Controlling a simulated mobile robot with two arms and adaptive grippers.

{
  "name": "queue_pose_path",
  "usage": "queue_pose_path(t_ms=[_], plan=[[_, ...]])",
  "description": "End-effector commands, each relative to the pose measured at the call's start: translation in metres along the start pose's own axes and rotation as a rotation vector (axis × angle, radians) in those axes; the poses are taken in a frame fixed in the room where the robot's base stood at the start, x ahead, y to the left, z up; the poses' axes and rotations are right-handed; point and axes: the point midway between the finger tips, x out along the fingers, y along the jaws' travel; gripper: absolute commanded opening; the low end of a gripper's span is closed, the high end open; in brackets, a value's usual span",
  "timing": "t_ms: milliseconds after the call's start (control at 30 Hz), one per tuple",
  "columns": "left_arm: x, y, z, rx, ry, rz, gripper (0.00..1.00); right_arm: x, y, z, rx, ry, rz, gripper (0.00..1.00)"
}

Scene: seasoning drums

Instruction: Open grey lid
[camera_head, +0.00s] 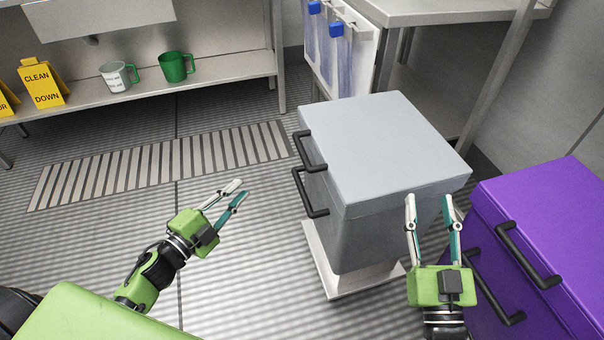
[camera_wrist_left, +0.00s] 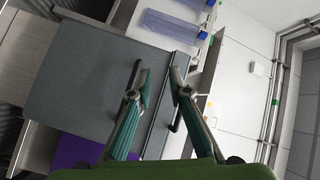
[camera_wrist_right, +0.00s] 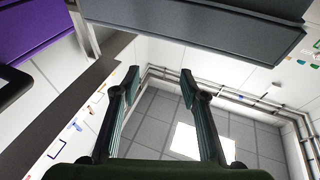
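The grey lid (camera_head: 375,140) sits flat and closed on the grey drum (camera_head: 375,225), with one black handle (camera_head: 311,150) on its left side. A second black handle (camera_head: 308,193) is on the drum body below. My left gripper (camera_head: 240,189) is open and empty, left of the drum and apart from its handles. The left wrist view shows the grey drum (camera_wrist_left: 80,85) side-on beyond the fingers. My right gripper (camera_head: 429,198) is open and empty at the drum's near right corner. The grey drum (camera_wrist_right: 190,25) fills the top of the right wrist view.
A purple drum (camera_head: 550,210) with black handles (camera_head: 525,255) stands close on the right, leaving a narrow gap. The grey drum stands on a pale base (camera_head: 335,285). A steel shelf (camera_head: 215,80) holds mugs and yellow signs. The floor left of the drum is clear.

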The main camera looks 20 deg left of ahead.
Motion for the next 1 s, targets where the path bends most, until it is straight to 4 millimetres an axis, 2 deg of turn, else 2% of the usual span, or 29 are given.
queue_pose_path(t_ms=[33, 100, 200, 300, 400, 567, 1000], plan=[[0.003, -0.001, -0.013, 0.073, 0.072, -0.027, 0.18, -0.006, -0.001, -0.021, 0.002, 0.099, -0.002, 0.4], [0.003, -0.015, -0.039, 0.162, 0.158, -0.055, 0.18, -0.012, -0.003, -0.063, 0.005, 0.214, -0.005, 0.4], [-0.001, -0.027, -0.069, 0.261, 0.253, -0.084, 0.18, -0.025, -0.004, -0.111, 0.008, 0.343, -0.007, 0.4], [-0.004, -0.035, -0.09, 0.324, 0.311, -0.101, 0.18, -0.035, -0.004, -0.143, 0.01, 0.424, -0.008, 0.4], [-0.005, -0.039, -0.1, 0.353, 0.338, -0.108, 0.18, -0.041, -0.005, -0.158, 0.011, 0.463, -0.008, 0.4], [0.005, -0.042, -0.107, 0.358, 0.345, -0.111, 0.18, -0.044, -0.005, -0.166, 0.013, 0.491, -0.01, 0.4], [0.075, -0.047, -0.132, 0.359, 0.342, -0.112, 0.18, -0.055, -0.007, -0.182, 0.017, 0.584, -0.013, 0.4]])
